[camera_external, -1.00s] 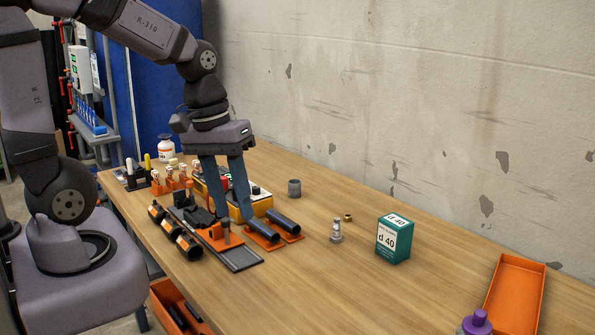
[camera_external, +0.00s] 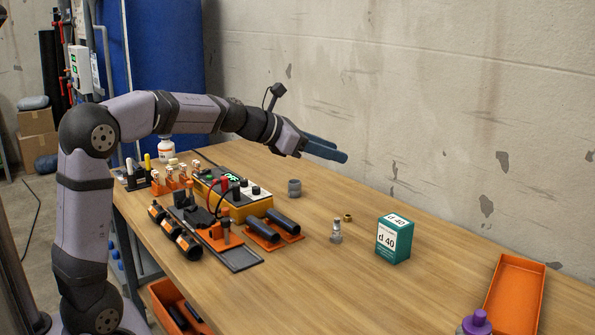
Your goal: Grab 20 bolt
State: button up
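My gripper (camera_external: 342,153) is raised above the table near the wall, with its two blue fingers pointing right and slightly down. The fingers overlap in this view, so I cannot tell how far apart they are. I see nothing held at their tips. A small grey metal fitting (camera_external: 336,231) that may be a bolt stands upright on the table, below the gripper. A small brass ring or nut (camera_external: 348,217) lies beside it. A darker grey cylinder (camera_external: 294,187) stands farther left. No "20" marking is readable on any of these.
A green box (camera_external: 394,240) marked "d 40" stands on the right, beyond it an orange tray (camera_external: 515,292) and a purple-capped bottle (camera_external: 477,321). A yellow device (camera_external: 246,206), black pipes on orange holders (camera_external: 270,233) and a dark rail (camera_external: 240,259) crowd the left. The front middle is clear.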

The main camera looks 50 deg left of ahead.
aim_at(335, 223)
jog(key=shift+n, duration=0.8)
jog(key=f, duration=1.3)
jog(key=w+a+f, duration=0.1)
jog(key=f, duration=0.5)
jog(key=shift+a+f, duration=0.1)
jog(key=shift+f, duration=0.15)
jog(key=shift+x, duration=1.05)
jog(key=shift+w, duration=0.15)
jog(key=shift+p+x, duration=0.4)
jog(key=shift+x, duration=2.05)
jog(key=shift+a, duration=0.1)
jog(key=shift+t, duration=0.3)
grip_shut()
